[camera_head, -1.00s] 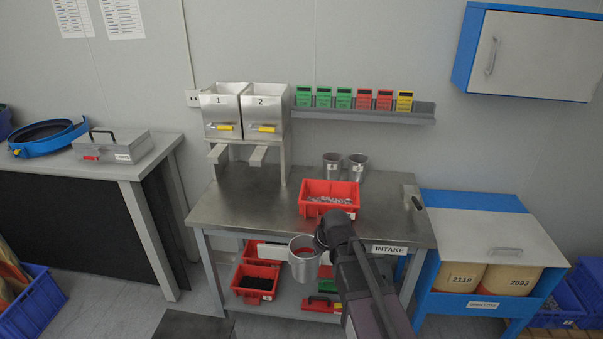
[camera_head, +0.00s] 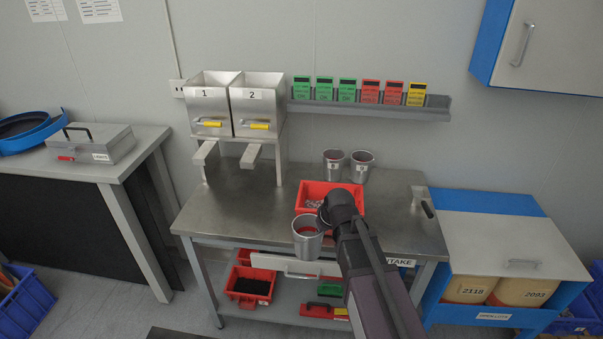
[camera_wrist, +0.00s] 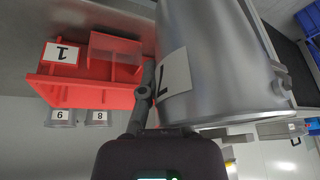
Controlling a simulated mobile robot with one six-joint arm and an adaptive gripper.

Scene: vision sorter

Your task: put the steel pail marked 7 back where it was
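The steel pail marked 7 (camera_head: 307,240) is held by my gripper (camera_head: 324,217) at the front edge of the steel table (camera_head: 235,215), in front of the red bin. In the wrist view the pail (camera_wrist: 215,60) fills the upper middle, with its label 7 facing the camera. A gripper finger (camera_wrist: 142,98) lies against its side; the other finger is hidden. Something reddish shows inside the pail in the head view. Two similar steel pails, marked 8 (camera_head: 333,165) and seemingly 9 (camera_head: 361,167), stand at the back of the table.
The red bin (camera_head: 313,190) with small metal bits is partly behind my arm. Two hoppers (camera_head: 215,100) stand at the back left. A metal scoop (camera_head: 421,201) lies at the right. A shelf (camera_head: 380,110) holds several coloured cards.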

